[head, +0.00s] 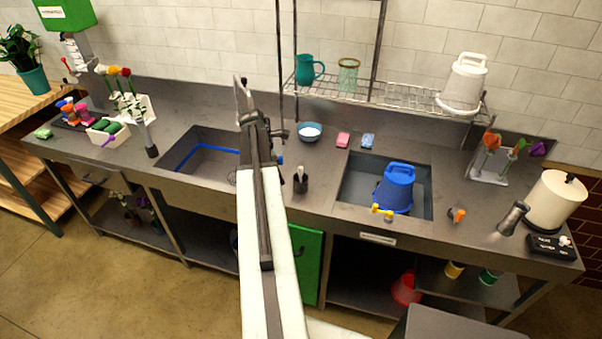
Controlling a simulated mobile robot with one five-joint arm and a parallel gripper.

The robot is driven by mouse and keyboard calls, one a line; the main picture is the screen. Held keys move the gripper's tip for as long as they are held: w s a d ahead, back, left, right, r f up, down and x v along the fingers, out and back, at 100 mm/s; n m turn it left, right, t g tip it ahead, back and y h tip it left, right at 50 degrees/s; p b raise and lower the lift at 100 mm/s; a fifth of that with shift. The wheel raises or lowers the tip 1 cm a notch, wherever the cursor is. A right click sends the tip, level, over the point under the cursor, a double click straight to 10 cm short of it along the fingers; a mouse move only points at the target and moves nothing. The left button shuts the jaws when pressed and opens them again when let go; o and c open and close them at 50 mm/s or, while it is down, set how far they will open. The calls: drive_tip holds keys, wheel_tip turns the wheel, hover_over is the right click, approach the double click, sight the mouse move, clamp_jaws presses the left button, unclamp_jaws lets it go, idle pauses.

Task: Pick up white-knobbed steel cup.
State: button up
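A small dark grey cup-like object with a pale knob on top (301,182) stands on the steel counter between the two sinks. It fits the white-knobbed steel cup best, but it is too small to be certain. My gripper (243,92) is at the end of my raised arm, above the back of the counter near the left sink. It is up and to the left of the cup, well apart from it. The fingers are seen nearly edge-on, so their opening is unclear. My arm hides part of the left sink and counter.
A blue bucket (395,188) sits in the right sink. A blue bowl (309,131), pink sponge (343,140) and blue sponge (367,141) lie behind the cup. A wire shelf (408,98) overhangs the back. A grey cylindrical object (512,218) is at right.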

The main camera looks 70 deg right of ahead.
sight(299, 170)
drive_tip(key=shift+n, duration=0.4)
drive_tip(key=s+d, duration=0.1)
drive_tip(key=s, duration=0.1)
drive_tip(key=s+d, duration=0.2)
drive_tip(key=s+d+r, duration=0.1)
drive_tip(key=s, duration=0.1)
drive_tip(key=shift+s+d+r, duration=0.1)
drive_tip(key=shift+s+d, duration=0.05)
drive_tip(key=shift+s, duration=0.15)
drive_tip(key=b+x, duration=0.2)
drive_tip(key=shift+f, duration=0.35)
drive_tip(key=b+x, duration=0.5)
drive_tip(key=shift+d+f, duration=0.25)
drive_tip(key=shift+r, duration=0.2)
drive_tip(key=c, duration=1.3)
